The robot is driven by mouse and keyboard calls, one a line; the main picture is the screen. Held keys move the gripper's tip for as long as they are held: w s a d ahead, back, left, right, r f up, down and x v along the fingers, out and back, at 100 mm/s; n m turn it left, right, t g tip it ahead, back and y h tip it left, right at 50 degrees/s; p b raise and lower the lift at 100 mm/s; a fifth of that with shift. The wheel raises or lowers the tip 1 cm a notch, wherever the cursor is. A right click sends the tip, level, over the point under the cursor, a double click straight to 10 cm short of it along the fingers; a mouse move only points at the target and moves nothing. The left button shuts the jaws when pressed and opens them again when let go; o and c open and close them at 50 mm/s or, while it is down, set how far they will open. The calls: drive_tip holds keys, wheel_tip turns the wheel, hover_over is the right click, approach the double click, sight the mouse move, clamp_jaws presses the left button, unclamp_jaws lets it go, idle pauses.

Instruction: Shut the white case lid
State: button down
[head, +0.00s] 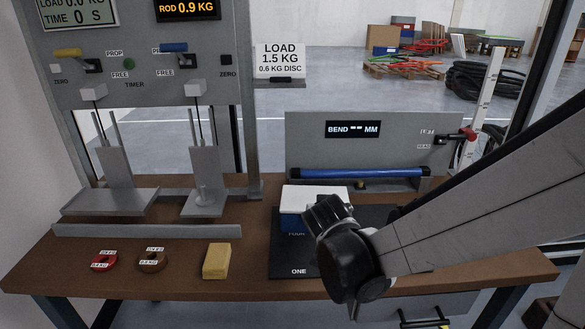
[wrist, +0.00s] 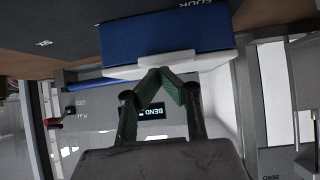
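A blue case (head: 291,222) with a white lid (head: 312,191) stands on a dark mat on the bench. In the wrist view, which looks inverted, the blue case (wrist: 165,38) has the white lid (wrist: 110,71) along its edge. I cannot tell whether the lid is fully down. My gripper (wrist: 160,70) has its two green-padded fingers converging with the tips together, nothing visible between them, right by the lid edge. I cannot tell whether they touch it. In the head view my gripper's body hides the fingertips and part of the case.
The dark mat (head: 290,258) lies under the case. A blue bar (head: 350,173) and the bend display panel (head: 400,130) stand behind. A yellow block (head: 216,261), a brown disc (head: 152,260) and a red disc (head: 104,261) lie at the front left. Grey test stands occupy the left.

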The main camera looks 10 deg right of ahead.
drive_tip(key=s+r+n+g+y+p, duration=0.1)
drive_tip(key=s+r, duration=0.4)
drive_tip(key=s, duration=0.6)
drive_tip(key=s+a+r+n+g+y+p, duration=0.1)
drive_tip(key=s+r, duration=0.5)
drive_tip(key=s, duration=0.6)
drive_tip(key=shift+s+a+r+n+g+y+p, duration=0.15)
drive_tip(key=shift+a+r+n+g+y+p, duration=0.15)
drive_tip(key=shift+n+g+y+p, duration=0.6)
drive_tip(key=shift+m+h+p, duration=0.3)
drive_tip(key=shift+h, duration=0.1)
